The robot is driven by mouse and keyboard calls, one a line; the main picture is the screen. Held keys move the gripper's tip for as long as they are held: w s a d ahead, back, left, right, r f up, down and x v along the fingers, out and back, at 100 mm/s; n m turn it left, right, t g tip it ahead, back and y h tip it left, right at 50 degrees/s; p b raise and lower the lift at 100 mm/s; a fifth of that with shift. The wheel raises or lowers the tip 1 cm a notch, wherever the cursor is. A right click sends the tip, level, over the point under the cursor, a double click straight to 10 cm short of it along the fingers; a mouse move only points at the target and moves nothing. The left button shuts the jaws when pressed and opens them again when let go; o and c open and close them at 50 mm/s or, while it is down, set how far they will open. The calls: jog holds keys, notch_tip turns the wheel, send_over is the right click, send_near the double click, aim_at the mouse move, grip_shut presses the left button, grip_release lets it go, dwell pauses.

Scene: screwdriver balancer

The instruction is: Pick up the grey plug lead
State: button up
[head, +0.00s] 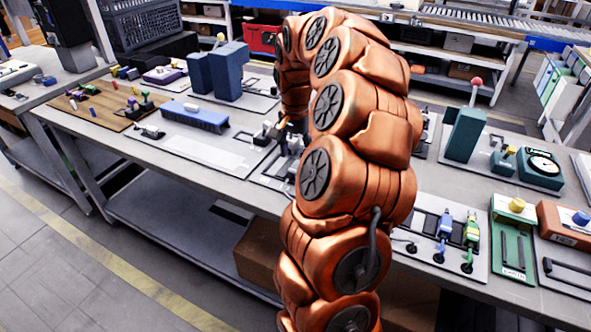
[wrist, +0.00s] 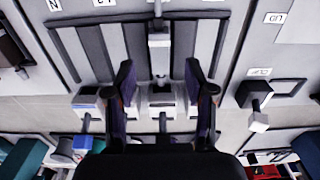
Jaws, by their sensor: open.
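In the head view my gripper (head: 290,132) is small and partly hidden by my arm, over a board in the middle of the bench. The plug piece cannot be made out there.
The bench (head: 165,153) is crowded with fixtures. A blue bar (head: 194,117) lies to the left. A blue plug (head: 445,224) and a green plug (head: 472,230) stand to the right. My arm hides the middle.

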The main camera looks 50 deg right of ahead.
aim_at(296, 166)
jog(key=shift+d+f+p, duration=0.1)
jog(key=shift+f+p, duration=0.25)
jog(key=shift+f, duration=2)
grip_shut()
